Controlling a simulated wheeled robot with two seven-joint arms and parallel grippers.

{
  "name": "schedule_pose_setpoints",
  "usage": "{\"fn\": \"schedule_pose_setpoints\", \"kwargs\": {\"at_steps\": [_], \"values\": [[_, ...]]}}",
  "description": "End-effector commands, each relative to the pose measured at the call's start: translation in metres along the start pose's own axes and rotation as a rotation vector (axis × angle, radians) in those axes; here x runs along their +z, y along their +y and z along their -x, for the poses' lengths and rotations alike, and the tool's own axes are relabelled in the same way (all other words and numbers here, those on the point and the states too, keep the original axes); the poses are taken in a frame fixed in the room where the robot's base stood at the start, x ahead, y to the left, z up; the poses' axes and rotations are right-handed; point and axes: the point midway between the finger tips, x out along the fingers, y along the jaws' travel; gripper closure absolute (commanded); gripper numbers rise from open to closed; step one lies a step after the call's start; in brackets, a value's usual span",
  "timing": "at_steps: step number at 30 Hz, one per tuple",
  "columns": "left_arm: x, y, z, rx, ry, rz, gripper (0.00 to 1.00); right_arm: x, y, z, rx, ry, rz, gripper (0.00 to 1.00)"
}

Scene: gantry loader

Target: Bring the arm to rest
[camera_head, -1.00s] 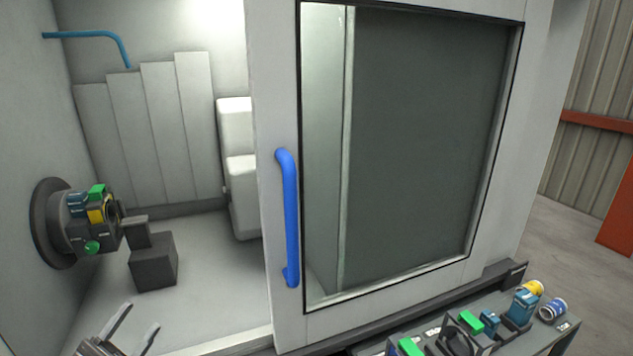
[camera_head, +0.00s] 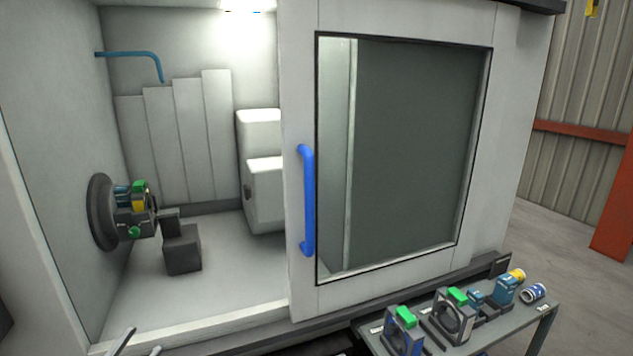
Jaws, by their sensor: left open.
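My left gripper (camera_head: 138,346) is at the bottom left of the head view, in front of the machine opening's lower edge. Only its two fingertips show; they stand apart with nothing visible between them. The rest of that arm is below the picture. My right gripper is not in view.
The machine's sliding door (camera_head: 302,90) has a blue handle (camera_head: 307,200) and leaves the left side open. Inside, a chuck (camera_head: 103,212) on the left wall faces a dark block (camera_head: 182,250). A bench (camera_head: 497,328) at the lower right holds several fixtures and cans.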

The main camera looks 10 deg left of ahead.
Motion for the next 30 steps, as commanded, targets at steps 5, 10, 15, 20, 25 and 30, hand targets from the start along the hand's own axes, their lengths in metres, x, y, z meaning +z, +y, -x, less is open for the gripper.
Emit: {"fn": "schedule_pose_setpoints", "kwargs": {"at_steps": [5, 10, 15, 20, 25, 30], "values": [[0.041, 0.004, 0.018, -0.042, -0.114, 0.026, 0.50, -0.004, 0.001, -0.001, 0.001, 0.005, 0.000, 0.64], [0.092, 0.013, 0.048, -0.092, -0.270, 0.058, 0.50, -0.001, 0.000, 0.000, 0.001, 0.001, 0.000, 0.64], [0.156, 0.036, 0.096, -0.140, -0.482, 0.107, 0.50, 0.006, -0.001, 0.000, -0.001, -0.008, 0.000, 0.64], [0.226, 0.083, 0.173, -0.176, -0.767, 0.173, 0.50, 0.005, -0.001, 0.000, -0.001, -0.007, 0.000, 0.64], [0.280, 0.158, 0.276, -0.172, -1.107, 0.248, 0.50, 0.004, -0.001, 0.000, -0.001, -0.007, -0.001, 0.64], [0.297, 0.243, 0.384, -0.116, -1.442, 0.316, 0.50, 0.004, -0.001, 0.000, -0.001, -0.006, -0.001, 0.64]]}}
